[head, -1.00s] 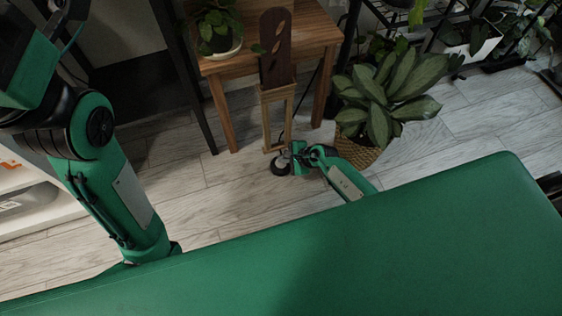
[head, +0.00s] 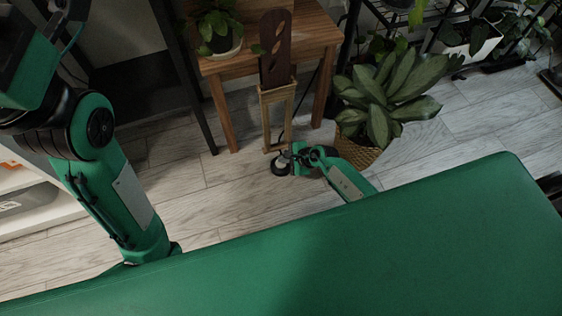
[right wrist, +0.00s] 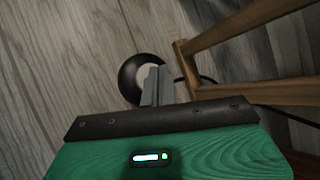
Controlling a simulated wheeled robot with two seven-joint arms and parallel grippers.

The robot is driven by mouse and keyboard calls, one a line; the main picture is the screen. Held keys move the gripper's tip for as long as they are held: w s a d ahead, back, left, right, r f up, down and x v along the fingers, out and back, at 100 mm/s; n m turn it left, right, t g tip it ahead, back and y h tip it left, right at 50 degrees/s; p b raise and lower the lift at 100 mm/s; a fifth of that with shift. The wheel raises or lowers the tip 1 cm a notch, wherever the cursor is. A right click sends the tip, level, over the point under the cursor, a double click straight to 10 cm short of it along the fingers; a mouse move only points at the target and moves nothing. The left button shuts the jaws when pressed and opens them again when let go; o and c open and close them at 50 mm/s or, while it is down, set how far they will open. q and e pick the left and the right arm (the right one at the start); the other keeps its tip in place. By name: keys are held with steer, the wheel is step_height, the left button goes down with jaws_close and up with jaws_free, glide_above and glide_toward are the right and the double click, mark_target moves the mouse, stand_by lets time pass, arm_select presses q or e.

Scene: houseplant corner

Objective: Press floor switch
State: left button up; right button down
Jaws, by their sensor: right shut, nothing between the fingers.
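The floor switch (head: 280,168) is a small round black disc with a paler top, lying on the wooden floor in front of a wooden stand. It also shows in the right wrist view (right wrist: 130,79) as a dark round rim with a light middle. My right gripper (head: 289,163) is right at the switch, at its right side in the head view. In the right wrist view the shut, empty fingers (right wrist: 157,84) overlap the switch's top and hide part of it. I cannot tell whether they touch or press it. My left gripper is out of view.
The wooden stand (head: 266,115) with a dark cut-out panel (head: 275,50) is close behind the switch, with a dark cord nearby. A wooden table (head: 312,35) and a potted leafy plant (head: 385,95) stand near. Open floor (head: 220,195) lies to the left.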

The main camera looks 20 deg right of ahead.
stand_by(0.6)
steer(key=shift+f+b, duration=0.4)
steer(key=shift+f, duration=0.05)
steer(key=shift+r+p, duration=0.45)
steer(key=shift+p, duration=0.05)
steer(key=shift+r, duration=0.1)
step_height(320, 180, up, 6)
steer(key=p, duration=0.6)
